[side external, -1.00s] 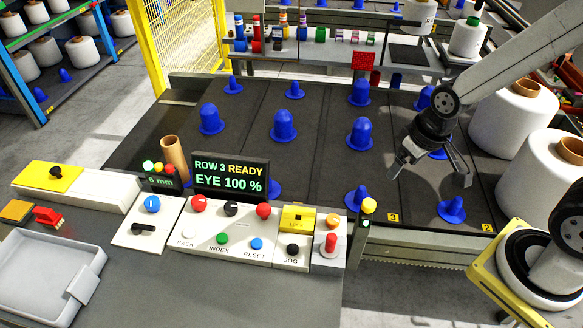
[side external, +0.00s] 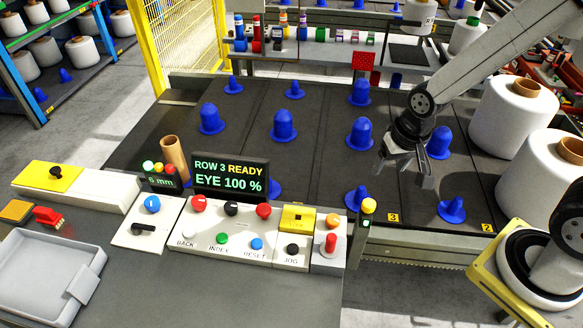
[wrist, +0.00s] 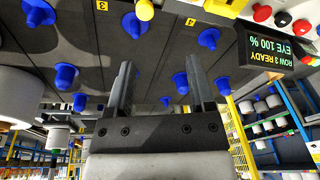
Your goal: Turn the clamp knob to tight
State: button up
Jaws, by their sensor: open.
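The control panel (side external: 215,254) carries several knobs and buttons. A blue knob (side external: 152,204) sits above a black lever (side external: 143,228) on its left plate. A black knob (side external: 55,171) stands on a yellow plate at the far left. No readable label says clamp, so I cannot tell which is the clamp knob. My gripper (side external: 406,170) is open and empty above the dark peg deck, right of the panel and well apart from it. In the wrist view my gripper (wrist: 158,68) shows two spread fingers with nothing between them.
Several blue pegs (side external: 285,126) stand up from the deck (side external: 245,95). A display (side external: 230,178) reads "ROW 3 READY, EYE 100 %". A brown tube (side external: 174,158) stands beside it. Large white bobbins (side external: 512,118) are at the right. A grey tray (side external: 45,275) lies at lower left.

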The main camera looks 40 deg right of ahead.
jog(key=w+a+f+m+g, duration=0.1)
jog(key=w+a+f+m, duration=0.3)
jog(key=m, duration=0.5)
jog(key=m+g, duration=0.1)
jog(key=m, duration=0.7)
send_over(333, 219)
jog(key=f, duration=0.7)
jog(key=shift+s+d+f, duration=0.15)
jog(key=shift+d, duration=0.25)
jog(key=shift+a+f+m, duration=0.35)
jog(key=shift+f+m, duration=0.4)
jog(key=shift+m, duration=0.45)
jog(key=shift+f, duration=0.1)
jog(key=shift+f, duration=3.8)
grip_shut()
